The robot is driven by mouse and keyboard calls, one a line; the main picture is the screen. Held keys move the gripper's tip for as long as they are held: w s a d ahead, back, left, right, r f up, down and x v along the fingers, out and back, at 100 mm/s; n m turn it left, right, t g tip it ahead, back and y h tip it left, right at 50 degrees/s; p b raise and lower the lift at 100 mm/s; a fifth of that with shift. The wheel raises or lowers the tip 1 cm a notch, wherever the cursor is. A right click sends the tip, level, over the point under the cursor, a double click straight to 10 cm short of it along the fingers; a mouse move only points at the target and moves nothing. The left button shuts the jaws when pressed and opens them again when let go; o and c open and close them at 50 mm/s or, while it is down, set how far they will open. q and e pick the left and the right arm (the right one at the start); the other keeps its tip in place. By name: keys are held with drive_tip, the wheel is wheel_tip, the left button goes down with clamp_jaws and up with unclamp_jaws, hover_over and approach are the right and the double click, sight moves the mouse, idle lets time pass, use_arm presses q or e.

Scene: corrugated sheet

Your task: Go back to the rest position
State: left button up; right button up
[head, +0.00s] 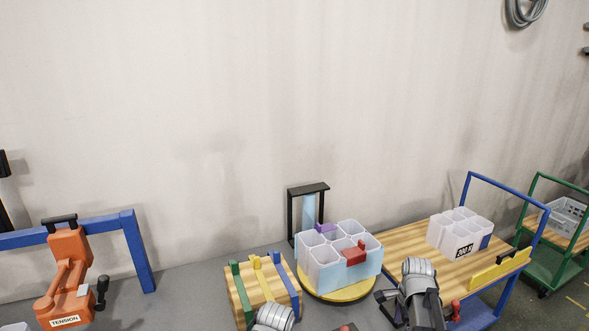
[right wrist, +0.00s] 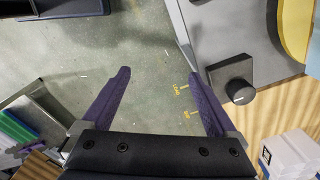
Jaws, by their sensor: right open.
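My right gripper (right wrist: 158,76) is open and empty in the right wrist view, its two purple fingers apart over bare floor. In the head view, my right arm shows at the lower right, in front of the wooden cart top (head: 405,247) and close to the yellow round turntable (head: 345,294). Only a grey rounded link of my left arm shows at the bottom middle, in front of the wooden rack. My left gripper's fingers are not seen.
White multi-cell containers stand on the turntable (head: 322,278) and cart (head: 452,240). The container on the turntable holds a red piece (head: 354,254). A wooden rack (head: 243,291) with coloured strips is left of it. An orange tension tool (head: 66,275) stands far left. A dark knob (right wrist: 240,91) is beside my right fingers.

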drive_tip(key=s+a+n, duration=0.7)
drive_tip(key=a+n, duration=0.4)
drive_tip(key=s+a+n+h, duration=0.1)
drive_tip(key=s+a+n, duration=0.6)
drive_tip(key=a+n, duration=0.5)
drive_tip(key=shift+a, duration=0.25)
